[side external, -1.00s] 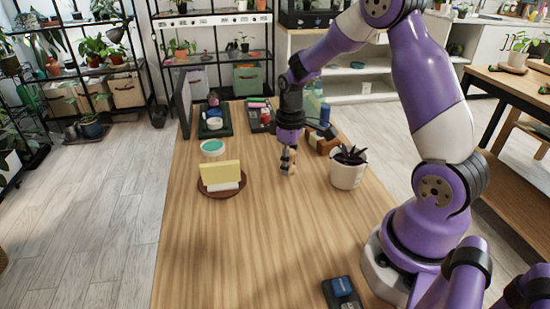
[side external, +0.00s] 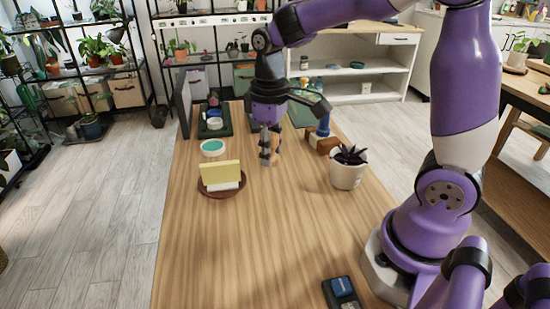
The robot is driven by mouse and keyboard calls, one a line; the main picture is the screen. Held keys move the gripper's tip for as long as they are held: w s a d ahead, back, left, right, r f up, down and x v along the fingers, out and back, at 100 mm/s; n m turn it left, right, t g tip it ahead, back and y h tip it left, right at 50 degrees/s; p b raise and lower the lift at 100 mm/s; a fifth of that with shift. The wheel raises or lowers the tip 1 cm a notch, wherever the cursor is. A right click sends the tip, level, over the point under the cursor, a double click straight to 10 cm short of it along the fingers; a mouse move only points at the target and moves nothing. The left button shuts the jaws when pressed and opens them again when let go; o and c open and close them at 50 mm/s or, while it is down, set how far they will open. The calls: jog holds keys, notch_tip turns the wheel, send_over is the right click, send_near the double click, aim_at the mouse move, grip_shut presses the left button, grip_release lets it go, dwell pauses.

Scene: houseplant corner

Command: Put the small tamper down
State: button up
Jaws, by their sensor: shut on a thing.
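My gripper (side external: 268,156) points down over the middle of the wooden table, between the teal-topped round dish and the brown block. It is shut on the small tamper (side external: 266,160), a small tan and grey piece mostly hidden by the fingers. The tamper looks roughly upright, with its lower end at or just above the table top; I cannot tell whether it touches.
A brown saucer (side external: 222,193) with a yellow and white block stands left, near the teal-topped dish (side external: 213,147). A brown block (side external: 322,143) and white plant pot (side external: 346,175) stand right. A dark device (side external: 342,293) lies in front. The table's front middle is clear.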

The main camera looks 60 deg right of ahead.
jog(key=s+a+n, duration=0.3)
jog(key=s+a, duration=0.3)
jog(key=a, duration=0.6)
jog(key=s+a+n, duration=0.4)
jog(key=s+a, duration=0.2)
jog(key=a, duration=0.6)
send_over(218, 274)
notch_tip(218, 274, down, 6)
jog(key=shift+s+r, duration=0.15)
jog(key=shift+f, duration=2.05)
jog(key=shift+f, duration=0.1)
jog(key=o, duration=1.1)
jog(key=shift+c, duration=0.2)
